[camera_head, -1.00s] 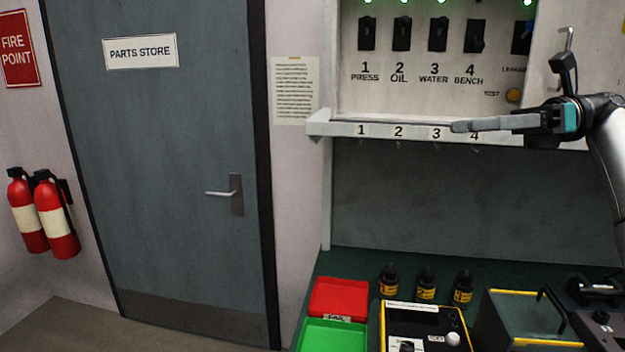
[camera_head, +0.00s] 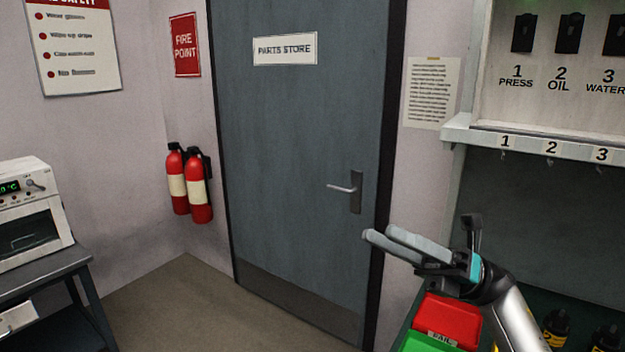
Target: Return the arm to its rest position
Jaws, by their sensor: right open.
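My right gripper (camera_head: 378,237) is in the lower right of the head view, with its two long grey fingers pointing left. The fingers are a little apart and nothing is between them. It is raised above the red tray (camera_head: 447,318) and shows in front of the dark edge of the grey door (camera_head: 290,150). My right arm comes in from the lower right corner. My left gripper is not in view.
A green tray (camera_head: 425,343) lies in front of the red one. Dark bottles (camera_head: 556,328) stand on the bench at right, below a shelf (camera_head: 575,151) numbered 1 to 3. Fire extinguishers (camera_head: 197,190) hang left of the door. An oven (camera_head: 30,215) stands on a table at far left.

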